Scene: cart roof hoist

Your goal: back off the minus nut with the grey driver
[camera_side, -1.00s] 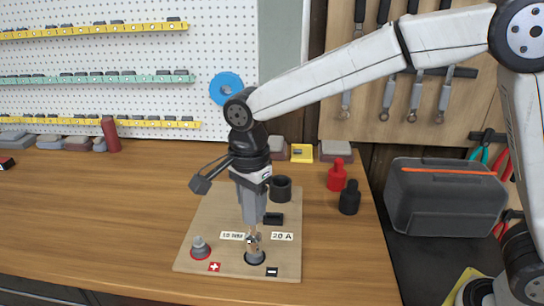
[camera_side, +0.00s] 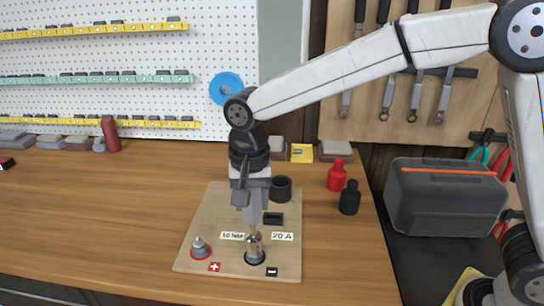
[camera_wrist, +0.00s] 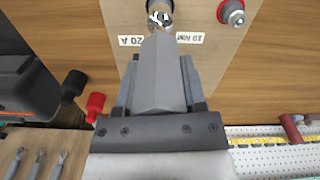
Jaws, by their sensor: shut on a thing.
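My gripper (camera_side: 253,220) points straight down over the front of the tan board (camera_side: 222,207). It is shut on the grey driver (camera_side: 253,239), whose shiny lower end shows below the fingers, with its upper part hidden by them. The driver stands upright over the minus post (camera_side: 255,258), which has a black ring and a minus label (camera_side: 272,271). The nut is covered, so I cannot tell how it sits. In the wrist view my gripper (camera_wrist: 158,38) hides most of the driver; its shiny end (camera_wrist: 160,18) shows beyond the fingertips.
The plus post (camera_side: 200,249) with its red ring stands to the left. A dark cup (camera_side: 281,188) and a black block (camera_side: 273,218) are behind the driver. Red (camera_side: 337,177) and black (camera_side: 349,199) caps stand right of the board.

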